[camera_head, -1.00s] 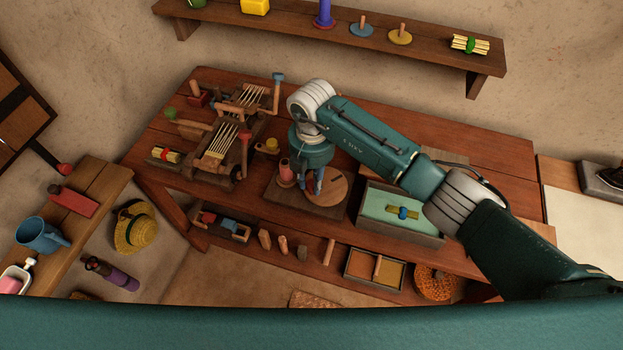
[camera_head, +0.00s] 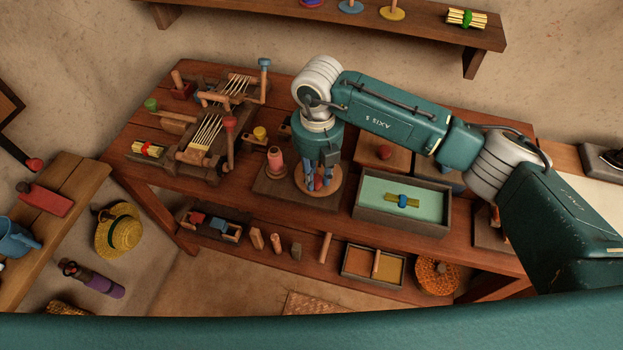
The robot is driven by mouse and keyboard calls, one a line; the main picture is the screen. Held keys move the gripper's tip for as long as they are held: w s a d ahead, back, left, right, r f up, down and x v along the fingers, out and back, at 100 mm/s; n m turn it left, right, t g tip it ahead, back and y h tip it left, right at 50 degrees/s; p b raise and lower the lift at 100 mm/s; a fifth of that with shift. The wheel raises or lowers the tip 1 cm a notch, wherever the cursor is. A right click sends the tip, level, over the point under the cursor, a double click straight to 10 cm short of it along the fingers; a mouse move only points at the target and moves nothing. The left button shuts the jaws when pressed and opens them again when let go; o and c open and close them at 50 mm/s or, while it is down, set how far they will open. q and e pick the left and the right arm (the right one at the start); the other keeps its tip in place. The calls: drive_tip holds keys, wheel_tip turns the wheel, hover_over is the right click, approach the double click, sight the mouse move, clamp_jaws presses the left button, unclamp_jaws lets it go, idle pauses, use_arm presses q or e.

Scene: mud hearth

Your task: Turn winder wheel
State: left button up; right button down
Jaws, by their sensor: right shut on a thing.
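The winder wheel (camera_head: 336,184) is a flat, round wooden disc lying on a dark wooden base (camera_head: 272,188) near the middle of the table. A pink spool (camera_head: 275,161) stands upright on the same base, to the left of the wheel. My right gripper (camera_head: 319,183) points down over the wheel, with its blue fingers shut at the wheel's handle. The fingers and wrist hide the handle and part of the disc. My left gripper is out of view.
A wooden frame with pale strands (camera_head: 207,132) stands on the left of the table. A green-lined tray (camera_head: 376,216) with a tied yellow bundle (camera_head: 402,201) sits close on the right. A lower shelf holds several small wooden pieces and a divided box (camera_head: 357,264).

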drive_tip(key=n+b, duration=0.1)
drive_tip(key=b, duration=0.1)
drive_tip(key=d+n+b, duration=0.1)
drive_tip(key=n+b, duration=0.1)
drive_tip(key=d+n+b, duration=0.1)
drive_tip(key=n+b, duration=0.1)
drive_tip(key=shift+w+f, duration=0.15)
drive_tip(key=shift+w+d+r+n+b, duration=0.1)
drive_tip(key=shift+d+n+b, duration=0.15)
drive_tip(key=shift+n+b, duration=0.5)
drive_tip(key=shift+w+d+r+n+b, duration=0.1)
drive_tip(key=shift+d+n+b, duration=0.15)
drive_tip(key=shift+n+b, duration=0.45)
drive_tip(key=c, duration=1.5)
unclamp_jaws()
drive_tip(key=shift+o, duration=0.2)
drive_tip(key=shift+r, duration=0.3)
wheel_tip(320, 180, up, 12)
drive_tip(key=shift+f, duration=0.25)
